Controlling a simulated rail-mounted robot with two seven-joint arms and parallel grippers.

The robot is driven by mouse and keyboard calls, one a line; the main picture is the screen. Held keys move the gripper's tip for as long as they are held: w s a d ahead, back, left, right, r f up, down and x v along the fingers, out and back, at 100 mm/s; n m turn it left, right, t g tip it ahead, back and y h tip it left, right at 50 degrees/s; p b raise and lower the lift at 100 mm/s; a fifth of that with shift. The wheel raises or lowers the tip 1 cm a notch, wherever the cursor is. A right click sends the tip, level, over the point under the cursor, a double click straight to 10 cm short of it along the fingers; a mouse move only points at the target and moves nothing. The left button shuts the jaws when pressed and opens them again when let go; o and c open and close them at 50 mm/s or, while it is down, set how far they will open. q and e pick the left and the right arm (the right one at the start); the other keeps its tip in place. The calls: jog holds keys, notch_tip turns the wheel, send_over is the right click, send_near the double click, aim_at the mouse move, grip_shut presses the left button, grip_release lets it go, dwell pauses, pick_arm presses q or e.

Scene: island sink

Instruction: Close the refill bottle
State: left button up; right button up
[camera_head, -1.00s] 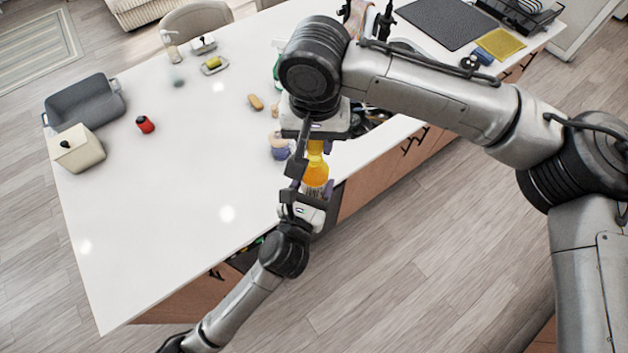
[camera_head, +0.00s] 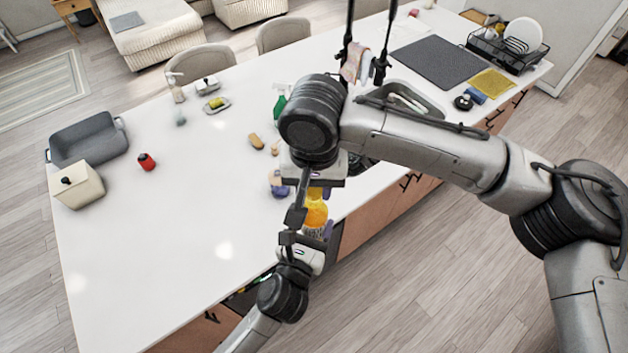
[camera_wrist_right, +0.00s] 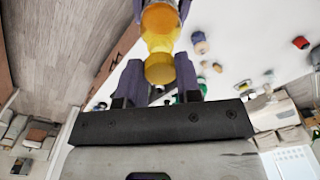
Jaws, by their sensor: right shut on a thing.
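The refill bottle (camera_head: 316,214) is a clear bottle with orange-yellow contents, held in the air beside the counter edge. My left gripper (camera_head: 309,236) comes from below and is shut around its body. My right gripper (camera_head: 312,200) is above it, pointing down. In the right wrist view, the right gripper's purple fingers (camera_wrist_right: 157,74) are shut on a round yellow cap (camera_wrist_right: 160,69). The cap is in line with the neck of the bottle (camera_wrist_right: 160,20); I cannot tell whether it is seated. The left gripper's fingertips (camera_wrist_right: 161,8) flank the body at the top of that view.
The white island counter (camera_head: 180,240) lies left of the grippers and is mostly clear. A beige canister (camera_head: 77,185), a grey pan (camera_head: 87,138) and a red item (camera_head: 147,162) stand on its left. The sink (camera_head: 415,98) and a dish rack (camera_head: 508,48) are at the upper right.

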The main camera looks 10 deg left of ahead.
jog(key=shift+f, duration=0.45)
jog(key=shift+f, duration=0.5)
dwell(0.4)
pick_arm(q)
grip_shut()
pick_arm(e)
jog(key=shift+f, duration=0.1)
jog(key=m, duration=0.5)
jog(key=shift+a, duration=0.1)
jog(key=m, duration=0.3)
jog(key=shift+m, duration=0.4)
jog(key=m, duration=0.6)
jog(key=shift+w+a, duration=0.1)
jog(key=m, duration=0.4)
jog(key=shift+w+m, duration=0.1)
jog(key=shift+m, duration=0.2)
